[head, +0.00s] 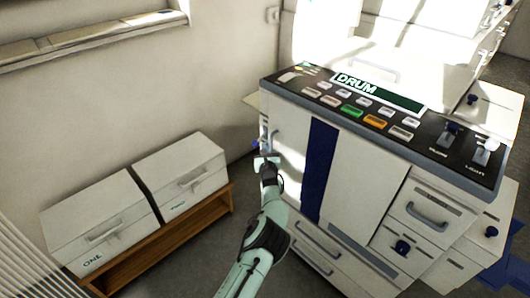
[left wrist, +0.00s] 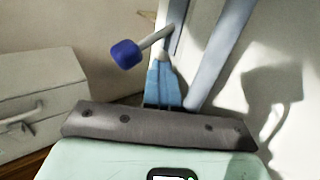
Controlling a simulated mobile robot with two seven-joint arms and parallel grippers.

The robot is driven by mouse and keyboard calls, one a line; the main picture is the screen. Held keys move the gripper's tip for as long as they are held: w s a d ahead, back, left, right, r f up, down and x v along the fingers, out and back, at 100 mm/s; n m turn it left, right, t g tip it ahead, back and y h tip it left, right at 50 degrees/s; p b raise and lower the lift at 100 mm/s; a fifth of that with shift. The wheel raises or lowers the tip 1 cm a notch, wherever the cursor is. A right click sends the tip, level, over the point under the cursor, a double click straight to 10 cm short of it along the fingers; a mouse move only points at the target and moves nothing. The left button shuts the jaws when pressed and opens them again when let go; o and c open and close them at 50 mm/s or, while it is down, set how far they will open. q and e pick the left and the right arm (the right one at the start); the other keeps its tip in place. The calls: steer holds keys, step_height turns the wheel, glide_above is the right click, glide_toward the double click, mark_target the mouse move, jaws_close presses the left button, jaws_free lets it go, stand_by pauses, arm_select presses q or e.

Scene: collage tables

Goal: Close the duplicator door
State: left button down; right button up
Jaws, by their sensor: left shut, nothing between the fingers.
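The duplicator (head: 365,180) is a large white machine with a dark control panel and a "DRUM" display. Its front shows a white left panel (head: 290,128), a dark blue upright stripe (head: 320,165) and a wider white panel. I cannot tell which part is the door or how far it stands open. My left gripper (head: 266,158) is at the machine's front left edge. In the left wrist view its blue fingers (left wrist: 163,84) are shut and empty, close to a blue knob (left wrist: 126,54) on a grey rod and a pale upright panel edge (left wrist: 220,55). My right gripper is out of view.
Two white boxes (head: 95,222) (head: 182,175) stand on a low wooden bench (head: 205,218) at the left; one box also shows in the left wrist view (left wrist: 40,95). Drawers with handles (head: 428,212) are on the machine's right. Bare floor lies between bench and machine.

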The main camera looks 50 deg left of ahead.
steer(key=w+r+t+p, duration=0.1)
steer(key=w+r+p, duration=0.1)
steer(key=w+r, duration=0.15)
arm_select(q)
steer(key=p+v, duration=0.3)
steer(key=v, duration=1)
steer(key=shift+d+p, duration=0.2)
steer(key=shift+p, duration=0.15)
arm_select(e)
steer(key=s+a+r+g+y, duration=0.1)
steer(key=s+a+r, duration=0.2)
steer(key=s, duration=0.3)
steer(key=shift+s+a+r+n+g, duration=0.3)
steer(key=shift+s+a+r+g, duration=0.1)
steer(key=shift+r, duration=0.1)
